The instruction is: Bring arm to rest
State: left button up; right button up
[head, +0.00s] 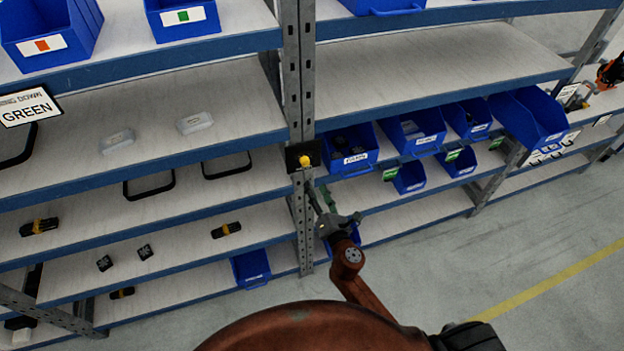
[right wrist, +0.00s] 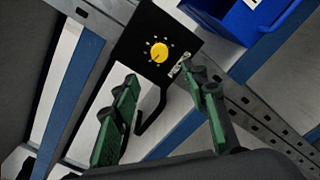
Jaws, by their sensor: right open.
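My right gripper (head: 318,199) is in the head view, at the end of my orange-brown arm, just below a black box (head: 292,155) with a yellow knob (head: 304,161). The box is mounted on the grey shelf upright. A gap between fingers and knob is hard to judge. My left gripper is not in view.
Shelves with blue edges (head: 140,157) stand on both sides of the upright (head: 306,235). A blue bin (head: 350,150) sits close to the right of the box, with several more bins further right. Grey floor (head: 450,270) lies open at the lower right, with a yellow line.

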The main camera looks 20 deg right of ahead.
jog(key=shift+s, duration=0.8)
jog(key=s+d+f+m+g+b, duration=0.2)
jog(key=d+f+m+g, duration=0.15)
jog(key=f, duration=1.15)
jog(key=s+d+f+m+g+b, duration=0.15)
jog(key=f+m, duration=0.25)
jog(key=f, duration=1)
jog(key=s+d+f+m+g+b, duration=0.1)
jog(key=s+d+f+m, duration=0.1)
jog(key=s+f, duration=0.35)
jog(key=s+d+f+m+g+h+b, duration=0.1)
jog(key=s+f+m+g+b, duration=0.1)
jog(key=f, duration=0.7)
jog(key=s+d+f+m+g+b, duration=0.1)
jog(key=s+d+f+m, duration=0.15)
jog(key=f, duration=0.45)
jog(key=s+d+f+m+g+b, duration=0.1)
jog(key=s+f+m, duration=0.3)
jog(key=s+f, duration=0.5)
jog(key=s+d+f+m+g+b, duration=0.1)
jog(key=s+f+m+g+b, duration=0.2)
jog(key=s+f, duration=0.6)
jog(key=s+d+f+m+g+b, duration=0.1)
jog(key=s+f+m+g, duration=0.3)
jog(key=s+f, duration=0.6)
jog(key=s+m+b, duration=0.1)
jog(key=s+m, duration=0.1)
jog(key=s, duration=1)
jog(key=shift+s, duration=0.3)
